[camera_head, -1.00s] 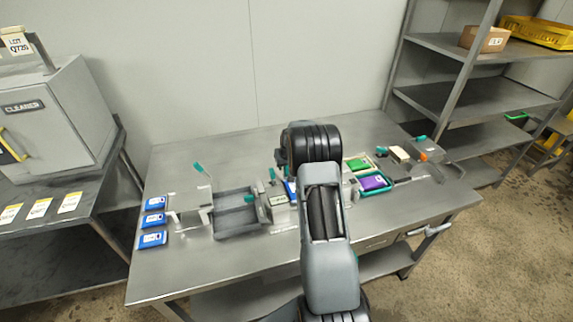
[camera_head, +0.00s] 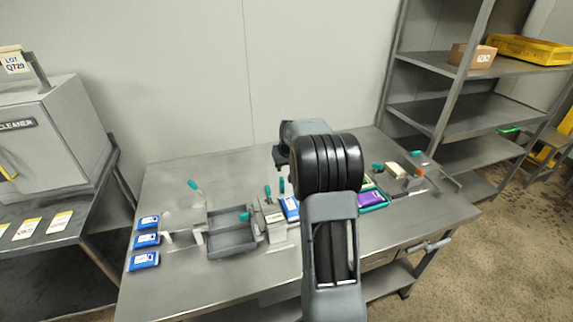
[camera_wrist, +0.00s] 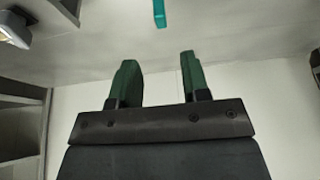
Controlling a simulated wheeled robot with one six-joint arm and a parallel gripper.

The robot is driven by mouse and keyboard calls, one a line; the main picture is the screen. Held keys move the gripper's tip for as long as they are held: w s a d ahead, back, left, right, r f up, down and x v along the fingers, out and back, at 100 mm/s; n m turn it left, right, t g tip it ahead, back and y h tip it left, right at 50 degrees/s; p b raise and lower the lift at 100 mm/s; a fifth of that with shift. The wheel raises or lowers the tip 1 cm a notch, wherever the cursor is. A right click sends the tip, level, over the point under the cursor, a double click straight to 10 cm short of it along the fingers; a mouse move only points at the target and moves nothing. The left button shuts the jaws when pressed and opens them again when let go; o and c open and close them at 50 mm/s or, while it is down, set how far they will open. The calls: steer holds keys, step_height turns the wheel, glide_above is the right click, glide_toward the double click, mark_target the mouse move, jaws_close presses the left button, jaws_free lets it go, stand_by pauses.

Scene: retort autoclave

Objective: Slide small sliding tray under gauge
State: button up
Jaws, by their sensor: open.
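A grey tray with divided compartments (camera_head: 232,245) lies on the steel table, left of centre, with a teal piece at its right side. Just right of it stands a small pale grey device (camera_head: 271,222) with teal-tipped levers; I cannot tell whether it is the gauge. The small sliding tray cannot be picked out surely. My gripper (camera_wrist: 158,75) shows in the wrist view with its two green fingers apart and nothing between them. A teal handle end (camera_wrist: 159,13) shows beyond the fingers. In the head view my arm hides part of the table, and the fingers are not clear.
Several blue-and-white packs (camera_head: 145,240) lie at the table's left edge. A blue pack (camera_head: 291,207) lies right of the device. A purple pack (camera_head: 371,200) sits in a teal-rimmed tray right of my arm. A cleaner cabinet (camera_head: 45,140) stands left; shelving (camera_head: 465,115) stands right.

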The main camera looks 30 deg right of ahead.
steer(key=shift+s+r, duration=0.25)
steer(key=shift+r, duration=0.25)
